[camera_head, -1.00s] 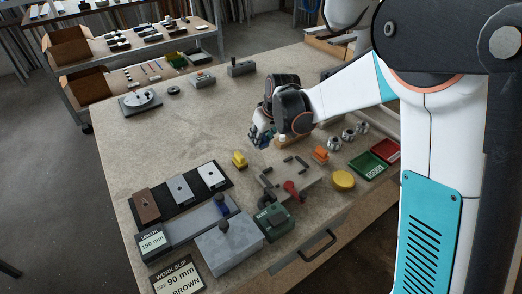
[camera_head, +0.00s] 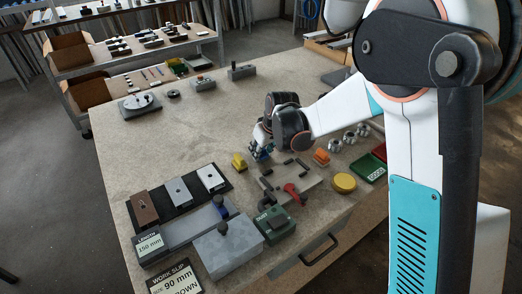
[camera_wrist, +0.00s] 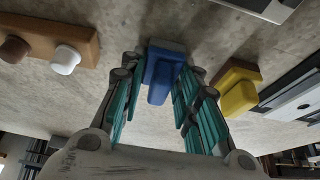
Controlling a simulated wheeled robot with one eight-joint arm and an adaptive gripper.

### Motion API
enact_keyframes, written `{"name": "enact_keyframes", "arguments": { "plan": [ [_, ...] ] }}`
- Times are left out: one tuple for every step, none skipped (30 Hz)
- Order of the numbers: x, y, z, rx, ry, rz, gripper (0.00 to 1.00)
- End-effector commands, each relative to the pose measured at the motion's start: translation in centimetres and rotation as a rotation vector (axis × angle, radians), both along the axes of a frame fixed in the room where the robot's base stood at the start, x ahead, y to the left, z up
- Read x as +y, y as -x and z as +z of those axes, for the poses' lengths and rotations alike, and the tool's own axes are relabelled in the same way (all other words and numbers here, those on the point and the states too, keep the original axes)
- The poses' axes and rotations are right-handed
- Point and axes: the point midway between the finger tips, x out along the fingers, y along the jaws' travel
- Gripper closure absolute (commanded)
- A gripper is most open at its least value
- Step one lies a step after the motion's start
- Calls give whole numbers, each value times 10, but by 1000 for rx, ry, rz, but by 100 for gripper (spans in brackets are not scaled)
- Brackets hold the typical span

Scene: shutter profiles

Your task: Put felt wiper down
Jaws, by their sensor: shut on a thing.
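The felt wiper is a blue block (camera_wrist: 163,72) between my gripper's teal fingers in the wrist view. My gripper (camera_wrist: 156,88) is shut on it. In the head view my gripper (camera_head: 262,147) is low over the middle of the table, with the blue wiper (camera_head: 262,154) showing at its fingertips. Whether the wiper touches the tabletop, I cannot tell. A yellow block (camera_head: 239,161) is just to the left of my gripper, apart from it; it also shows in the wrist view (camera_wrist: 238,90).
A wooden block with two knobs (camera_wrist: 50,40) lies left in the wrist view. The grey fixture with a red handle (camera_head: 292,190), an orange block (camera_head: 321,157) and a yellow disc (camera_head: 344,182) are close by. Bare tabletop (camera_head: 180,142) lies beyond the profile rack.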

Motion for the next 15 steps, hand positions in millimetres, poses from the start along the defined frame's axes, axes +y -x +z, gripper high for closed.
{"name": "enact_keyframes", "arguments": {
  "plan": [
    [-1,3,-7,7,4,0,93],
    [-1,3,-6,7,4,0,64],
    [-1,3,-6,8,4,0,55],
    [-1,3,-6,9,4,1,50],
    [-1,3,-6,10,5,1,50],
    [-1,4,-7,10,5,1,50],
    [-1,4,-7,11,5,1,50],
    [-2,4,-7,11,5,1,50],
    [-2,4,-7,11,5,1,50],
    [-2,4,-6,11,5,1,50],
    [-2,4,-6,10,5,1,50],
    [-2,4,-6,10,5,1,50],
    [-2,3,-6,10,5,1,50],
    [-1,3,-6,10,5,1,50],
    [-1,3,-6,9,5,0,50]
  ]
}}
